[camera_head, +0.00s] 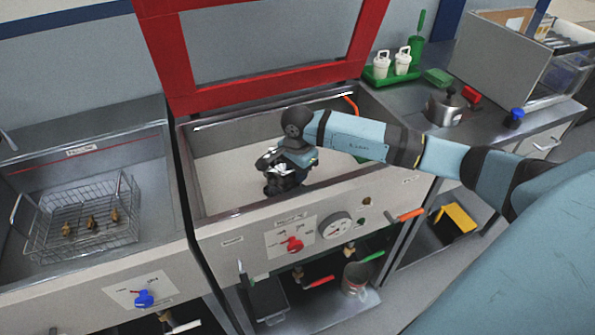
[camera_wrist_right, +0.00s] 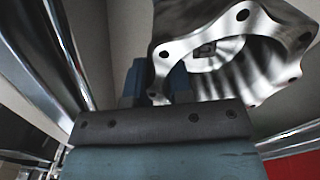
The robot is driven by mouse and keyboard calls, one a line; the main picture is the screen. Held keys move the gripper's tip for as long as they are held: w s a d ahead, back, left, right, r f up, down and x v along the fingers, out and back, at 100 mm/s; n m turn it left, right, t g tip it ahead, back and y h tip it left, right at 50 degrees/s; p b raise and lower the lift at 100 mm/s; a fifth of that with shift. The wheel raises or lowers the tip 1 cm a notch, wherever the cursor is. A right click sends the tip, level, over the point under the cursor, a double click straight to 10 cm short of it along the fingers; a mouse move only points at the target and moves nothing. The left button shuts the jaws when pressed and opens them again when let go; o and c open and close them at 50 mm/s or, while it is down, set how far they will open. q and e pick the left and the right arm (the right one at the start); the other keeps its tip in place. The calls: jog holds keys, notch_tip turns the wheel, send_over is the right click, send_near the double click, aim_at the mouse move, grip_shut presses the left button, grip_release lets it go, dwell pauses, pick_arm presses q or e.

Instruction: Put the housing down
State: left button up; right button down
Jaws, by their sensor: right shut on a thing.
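The housing (camera_wrist_right: 225,52) is a shiny machined metal part with a wide round opening and bolt holes around its flange; it fills the upper right of the right wrist view. My right gripper (camera_wrist_right: 165,85) is shut on it at its side. In the head view my right gripper (camera_head: 285,178) is over the middle basin (camera_head: 215,165), near its front wall, and mostly hides the housing. I cannot tell whether the housing touches the basin floor. My left gripper is not in view.
A red-framed lid (camera_head: 160,55) stands open behind the basin. A wire basket (camera_head: 85,222) with small brass parts sits in the left basin. White bottles (camera_head: 402,62) and a metal pot (camera_head: 445,108) stand on the right counter. The basin's left floor is clear.

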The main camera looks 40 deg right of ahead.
jog(key=c, duration=1.4)
grip_release()
jog(key=shift+f, duration=0.1)
jog(key=o, duration=0.4)
jog(key=shift+c, duration=0.2)
jog(key=shift+r, duration=0.2)
notch_tip(320, 180, up, 11)
jog(key=shift+r, duration=0.5)
